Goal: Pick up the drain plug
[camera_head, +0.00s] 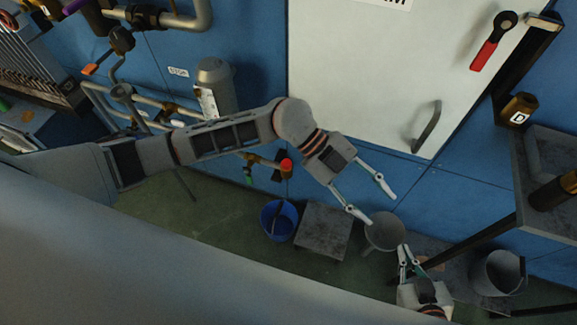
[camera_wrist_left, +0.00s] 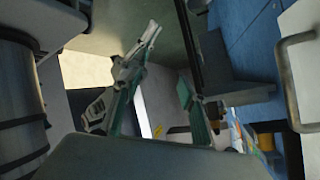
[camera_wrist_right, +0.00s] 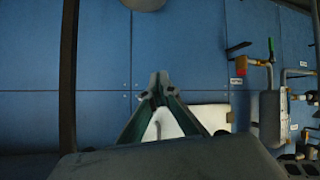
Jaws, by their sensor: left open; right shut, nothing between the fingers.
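I cannot make out a drain plug for certain in any view. In the head view my left gripper (camera_head: 375,204) is open, its two fingers spread above a grey round vessel (camera_head: 384,232), with nothing between them. My right gripper (camera_head: 403,249) is lower in the picture, beside that vessel's right edge. Its fingers are shut with nothing between them. In the right wrist view the fingertips of the right gripper (camera_wrist_right: 158,90) meet in front of blue wall panels. A small orange-brown patch (camera_head: 433,263) shows beside the right gripper; I cannot tell what it is.
A blue bucket (camera_head: 279,219) and a grey block (camera_head: 323,230) stand on the green floor. A grey bucket (camera_head: 498,272) stands at the right under a dark table (camera_head: 545,205). A white door (camera_head: 375,90) with a handle, pipes and a grey canister (camera_head: 215,85) line the blue wall.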

